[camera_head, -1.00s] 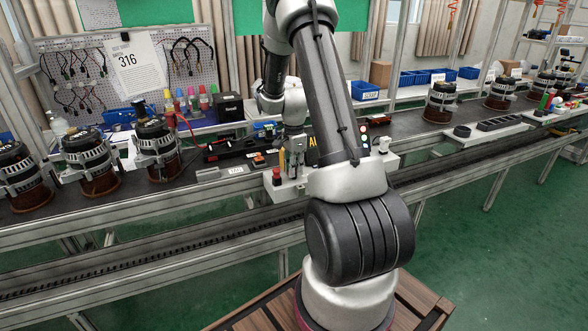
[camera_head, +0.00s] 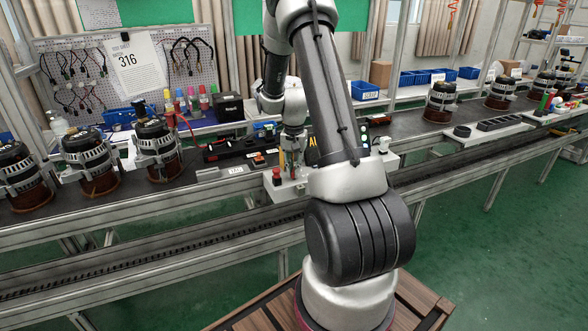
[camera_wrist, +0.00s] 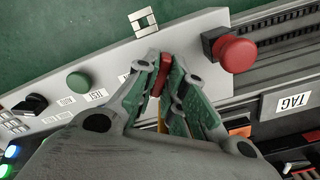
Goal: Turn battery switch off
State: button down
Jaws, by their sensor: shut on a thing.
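In the wrist view, my gripper (camera_wrist: 160,72) is shut on a red switch handle (camera_wrist: 162,75) at the edge of the light grey control panel (camera_wrist: 115,62). The fingers hide much of the handle and any marking by it, so I cannot tell its turned position. In the head view, my gripper (camera_head: 292,172) is low over the panel (camera_head: 288,188) on the bench, just right of a red mushroom button (camera_head: 277,174). That button also shows in the wrist view (camera_wrist: 236,53), apart from my fingers.
In the wrist view, a green button (camera_wrist: 78,82), a black knob (camera_wrist: 33,104) and lit lamps sit along the panel. A TAG label (camera_wrist: 293,102) lies to the right. Alternators (camera_head: 157,148) stand on the line to the left in the head view.

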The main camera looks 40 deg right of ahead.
jog(key=n, duration=0.3)
jog(key=shift+n, duration=2.1)
jog(key=c, duration=1.5)
grip_release()
notch_tip(320, 180, up, 12)
